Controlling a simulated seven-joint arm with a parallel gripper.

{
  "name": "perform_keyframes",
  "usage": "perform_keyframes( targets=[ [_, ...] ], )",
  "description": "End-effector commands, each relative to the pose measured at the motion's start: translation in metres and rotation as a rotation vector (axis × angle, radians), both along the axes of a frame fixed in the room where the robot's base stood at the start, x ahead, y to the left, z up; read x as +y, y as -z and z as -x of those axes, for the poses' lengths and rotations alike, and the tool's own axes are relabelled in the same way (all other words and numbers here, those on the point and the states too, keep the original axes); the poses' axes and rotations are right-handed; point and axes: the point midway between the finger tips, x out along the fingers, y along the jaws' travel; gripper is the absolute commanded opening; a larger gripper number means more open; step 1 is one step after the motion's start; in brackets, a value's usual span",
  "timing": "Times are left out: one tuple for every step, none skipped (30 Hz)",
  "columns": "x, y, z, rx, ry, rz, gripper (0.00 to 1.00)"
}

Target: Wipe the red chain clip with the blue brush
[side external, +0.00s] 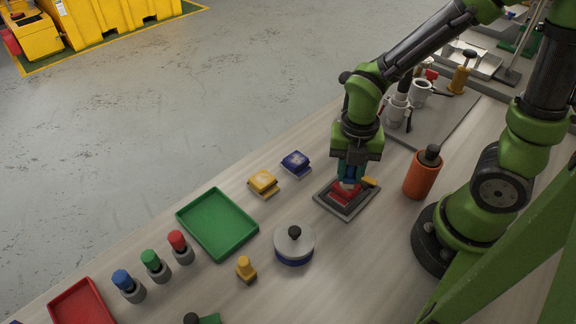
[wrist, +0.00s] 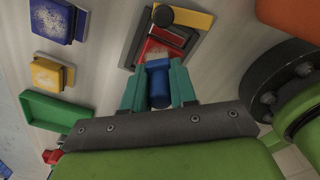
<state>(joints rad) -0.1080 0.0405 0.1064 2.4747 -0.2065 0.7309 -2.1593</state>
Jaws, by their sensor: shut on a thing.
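My gripper (wrist: 157,84) is shut on a blue brush (wrist: 158,86), a blue cylinder between its two teal fingers. In the side view my gripper (side external: 351,172) points down, with the brush mostly hidden between the fingers. The red chain clip (side external: 343,192) lies right below it in a dark, grey-edged fixture (side external: 330,205). In the wrist view the red clip (wrist: 152,55) shows a pale greyish patch on its top, just beyond the brush. The brush end is at or just over the clip; I cannot tell whether they touch.
A yellow bar (wrist: 193,19) and dark knob (wrist: 163,15) are at the fixture. An orange cylinder (side external: 420,180) stands close at right. Blue (side external: 296,162) and yellow (side external: 263,182) blocks, a lidded round pot (side external: 294,249) and a green tray (side external: 217,223) lie to the left.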

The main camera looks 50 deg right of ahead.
Motion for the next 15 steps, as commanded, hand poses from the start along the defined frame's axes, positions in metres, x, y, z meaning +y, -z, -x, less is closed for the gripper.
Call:
perform_keyframes(
  targets=[
    [0.002,0.000,0.000,0.000,-0.002,0.000,0.00],
    [0.003,0.000,0.000,0.000,-0.003,0.000,0.00],
    [0.006,0.000,0.000,0.000,-0.004,0.000,0.00],
    [0.009,0.000,0.000,0.000,-0.004,0.000,0.00],
    [0.011,0.000,0.000,0.000,-0.005,0.000,0.00],
    [0.015,0.001,0.000,0.000,-0.005,0.000,0.00],
    [0.018,0.001,0.000,0.000,-0.005,0.000,0.00],
    [0.020,0.001,0.000,0.000,-0.006,0.000,0.00],
    [0.023,0.001,0.000,0.000,-0.004,0.000,0.00],
    [0.025,0.001,0.000,0.000,-0.004,0.000,0.00],
    [0.027,0.001,0.000,0.000,-0.004,0.000,0.00],
    [0.028,0.001,0.000,0.000,-0.003,0.000,0.00],
    [0.029,0.001,0.000,0.000,-0.002,0.000,0.00],
    [0.030,0.001,0.000,0.000,-0.002,0.000,0.00],
    [0.030,0.002,0.000,0.000,-0.001,0.000,0.00]
  ],
)
